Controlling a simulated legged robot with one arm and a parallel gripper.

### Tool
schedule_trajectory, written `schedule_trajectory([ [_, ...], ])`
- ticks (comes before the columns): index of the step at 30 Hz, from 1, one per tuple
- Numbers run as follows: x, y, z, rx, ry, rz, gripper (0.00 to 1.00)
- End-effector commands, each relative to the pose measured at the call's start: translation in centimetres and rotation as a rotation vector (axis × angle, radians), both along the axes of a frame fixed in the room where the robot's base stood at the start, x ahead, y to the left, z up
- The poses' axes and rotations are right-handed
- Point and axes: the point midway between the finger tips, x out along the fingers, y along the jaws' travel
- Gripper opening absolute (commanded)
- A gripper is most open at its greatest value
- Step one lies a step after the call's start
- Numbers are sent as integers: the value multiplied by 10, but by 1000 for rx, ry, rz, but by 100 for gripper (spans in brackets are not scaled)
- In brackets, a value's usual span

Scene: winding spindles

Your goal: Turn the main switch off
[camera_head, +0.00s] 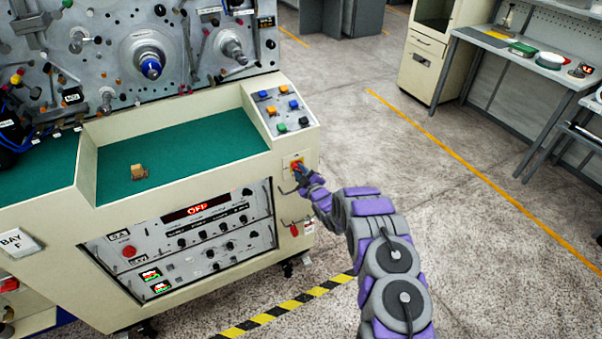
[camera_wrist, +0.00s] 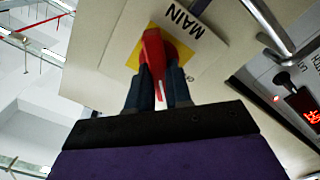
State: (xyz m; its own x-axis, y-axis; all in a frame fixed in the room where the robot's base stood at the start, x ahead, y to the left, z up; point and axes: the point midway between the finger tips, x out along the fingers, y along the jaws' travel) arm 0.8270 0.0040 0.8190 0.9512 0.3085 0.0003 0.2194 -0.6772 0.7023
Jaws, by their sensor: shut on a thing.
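The main switch is a red handle (camera_wrist: 153,47) on a yellow plate beside a label reading MAIN (camera_wrist: 181,20). In the head view the yellow plate (camera_head: 296,161) sits on the right end of the cream machine, below the button panel. My gripper (camera_wrist: 157,80) has its two dark fingers closed on either side of the red handle. In the head view my gripper (camera_head: 300,174) is at the switch and covers most of it. A red lit display (camera_head: 197,209) on the machine front appears to read OFF.
A metal bar handle (camera_wrist: 268,27) stands out close to the switch. A red-handled lever (camera_head: 294,229) is below it. A button panel (camera_head: 282,108) is above. Floor to the right is open.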

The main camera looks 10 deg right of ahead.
Motion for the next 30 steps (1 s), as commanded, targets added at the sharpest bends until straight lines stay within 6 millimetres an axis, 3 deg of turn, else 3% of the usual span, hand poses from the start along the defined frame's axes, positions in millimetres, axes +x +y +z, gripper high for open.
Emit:
schedule_trajectory([
  [18,0,4,-4,-531,-172,3,0],
  [30,-1,4,-7,-728,-235,3,0],
])
